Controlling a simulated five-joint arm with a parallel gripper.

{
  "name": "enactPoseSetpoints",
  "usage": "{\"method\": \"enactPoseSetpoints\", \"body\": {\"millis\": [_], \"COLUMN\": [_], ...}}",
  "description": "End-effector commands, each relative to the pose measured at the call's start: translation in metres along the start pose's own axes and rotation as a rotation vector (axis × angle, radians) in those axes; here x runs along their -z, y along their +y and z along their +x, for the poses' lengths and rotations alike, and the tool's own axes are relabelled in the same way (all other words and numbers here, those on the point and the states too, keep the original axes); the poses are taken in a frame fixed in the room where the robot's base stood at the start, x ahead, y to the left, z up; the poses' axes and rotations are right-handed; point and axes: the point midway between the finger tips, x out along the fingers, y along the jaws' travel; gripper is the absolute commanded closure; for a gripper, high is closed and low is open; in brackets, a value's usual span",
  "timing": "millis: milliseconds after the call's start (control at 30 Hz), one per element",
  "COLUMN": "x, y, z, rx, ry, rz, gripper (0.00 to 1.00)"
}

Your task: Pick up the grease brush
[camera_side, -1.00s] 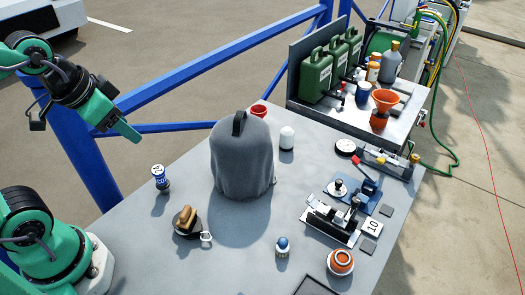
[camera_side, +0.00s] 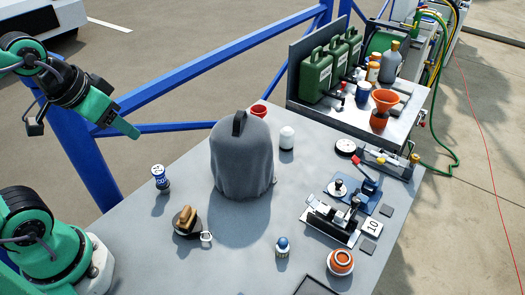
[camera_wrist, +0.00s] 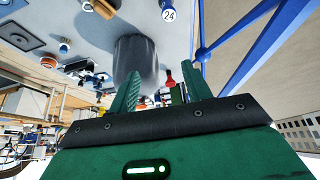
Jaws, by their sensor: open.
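No object is plainly recognisable as the grease brush. One candidate is a small upright piece with a blue knob and a pale ribbed lower part (camera_side: 282,247), near the front of the grey table; it also shows in the wrist view (camera_wrist: 64,46). Another is a brown block-like piece (camera_side: 187,217) on a dark round dish with a pale ring; it also shows in the wrist view (camera_wrist: 103,8). My gripper (camera_side: 132,132) is high at the left, clear of the table and apart from both. In the wrist view its green fingers (camera_wrist: 161,88) are spread and empty.
A tall grey covered shape (camera_side: 241,160) stands mid-table. A blue-and-white canister (camera_side: 160,178) stands at the left edge. A white-capped bottle (camera_side: 287,138), clamp-like tools (camera_side: 332,220) and an orange pot (camera_side: 341,262) are on the table. Blue rails (camera_side: 200,72) run behind my gripper.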

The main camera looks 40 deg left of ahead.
Motion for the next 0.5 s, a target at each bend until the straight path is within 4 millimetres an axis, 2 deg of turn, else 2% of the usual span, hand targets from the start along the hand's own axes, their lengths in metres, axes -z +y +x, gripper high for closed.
{"method": "enactPoseSetpoints", "body": {"millis": [500], "x": [0.0060], "y": [0.0050], "z": [0.0024], "rx": [-0.010], "ry": [-0.015], "rz": [-0.010], "gripper": [0.46]}}
